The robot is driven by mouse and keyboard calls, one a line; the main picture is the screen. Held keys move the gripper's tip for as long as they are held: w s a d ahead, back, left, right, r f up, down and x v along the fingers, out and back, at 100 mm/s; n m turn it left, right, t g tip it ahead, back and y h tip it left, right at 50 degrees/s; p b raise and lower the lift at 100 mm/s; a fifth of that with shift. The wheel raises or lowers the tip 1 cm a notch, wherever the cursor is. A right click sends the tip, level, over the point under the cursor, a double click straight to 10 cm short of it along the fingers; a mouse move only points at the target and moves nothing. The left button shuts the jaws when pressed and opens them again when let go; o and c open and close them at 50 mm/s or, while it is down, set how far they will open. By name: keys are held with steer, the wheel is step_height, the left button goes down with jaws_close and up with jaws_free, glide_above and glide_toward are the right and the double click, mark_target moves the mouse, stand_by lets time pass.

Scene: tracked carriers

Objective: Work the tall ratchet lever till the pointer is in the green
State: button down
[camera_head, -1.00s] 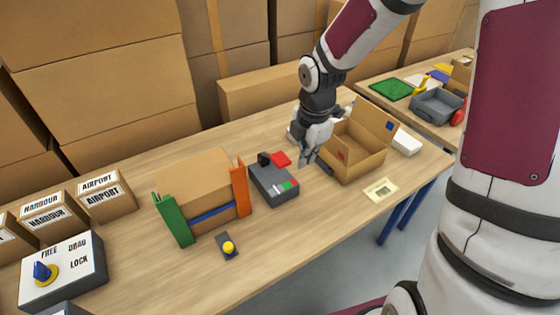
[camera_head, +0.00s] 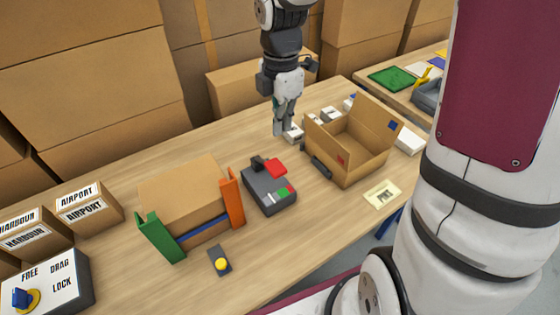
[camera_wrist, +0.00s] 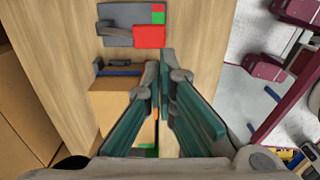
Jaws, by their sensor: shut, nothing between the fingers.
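A dark grey device (camera_head: 262,193) stands mid-table with a black upright part (camera_head: 258,163), a red plate (camera_head: 275,168) and a small green patch (camera_head: 282,192). In the wrist view the device (camera_wrist: 145,12) is at the top, with a grey lever-like part (camera_wrist: 117,31) on it. I cannot make out a pointer. My gripper (camera_head: 284,134) is shut and empty, pointing down beyond the device, apart from it. Its fingers (camera_wrist: 166,56) meet below the red plate in the wrist picture. A carton (camera_head: 184,190) with a blue band sits between green and orange uprights.
An open carton (camera_head: 343,166) stands right of the device, with small white boxes (camera_head: 330,114) behind it. A yellow button (camera_head: 221,264) is in front. A FREE/DRAG/LOCK dial box (camera_head: 62,299) is at the left. Bare table lies left of my gripper.

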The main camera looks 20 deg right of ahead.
mark_target(281, 171)
step_height(281, 171, down, 14)
steer(key=shift+r, duration=0.2)
steer(key=shift+s+f, duration=0.1)
steer(key=shift+f, duration=0.05)
stand_by(0.5)
